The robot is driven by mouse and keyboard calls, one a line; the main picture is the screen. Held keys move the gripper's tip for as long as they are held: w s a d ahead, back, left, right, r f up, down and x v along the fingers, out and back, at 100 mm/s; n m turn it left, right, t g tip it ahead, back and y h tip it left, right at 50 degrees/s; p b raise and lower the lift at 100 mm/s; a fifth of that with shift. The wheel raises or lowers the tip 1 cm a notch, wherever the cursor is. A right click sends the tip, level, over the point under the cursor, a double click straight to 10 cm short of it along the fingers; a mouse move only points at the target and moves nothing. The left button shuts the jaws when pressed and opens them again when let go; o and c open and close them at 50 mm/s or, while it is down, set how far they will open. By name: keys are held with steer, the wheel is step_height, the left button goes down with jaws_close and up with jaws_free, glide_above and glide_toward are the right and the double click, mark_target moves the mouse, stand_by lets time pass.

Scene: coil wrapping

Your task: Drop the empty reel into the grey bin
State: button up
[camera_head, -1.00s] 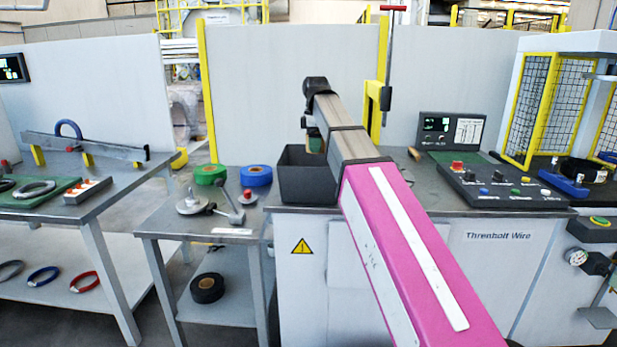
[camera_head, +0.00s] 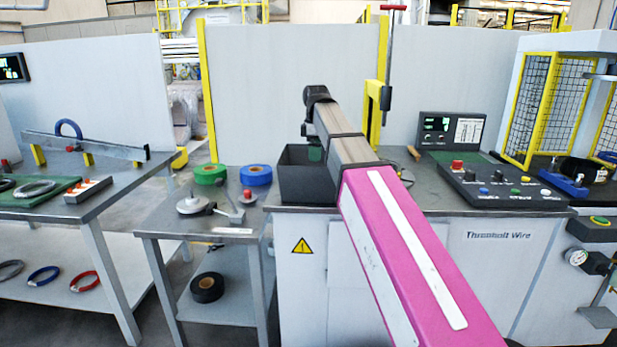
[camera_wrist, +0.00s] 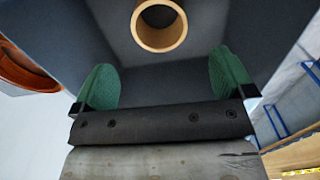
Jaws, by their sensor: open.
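The grey bin (camera_head: 303,190) stands at the left end of the machine bench, left of my arm; its inner walls fill much of the wrist view (camera_wrist: 75,35). My gripper (camera_wrist: 163,65) is open, its two green-padded fingers wide apart with nothing between them. In the head view one green pad (camera_head: 315,154) shows at the bin's mouth; the rest of the gripper is hidden behind my arm. The empty reel (camera_wrist: 138,32), a tan ring with a dark hole, is inside the bin, beyond and apart from the fingers. I cannot tell if it rests on the bottom.
A green roll (camera_head: 209,174) and a blue roll (camera_head: 256,175) lie on the small table left of the bin. A control panel (camera_head: 492,187) lies right of my arm. An orange-brown round thing (camera_wrist: 20,72) shows outside the bin.

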step_height(320, 180, up, 10)
steer(key=shift+r, duration=0.15)
stand_by(0.3)
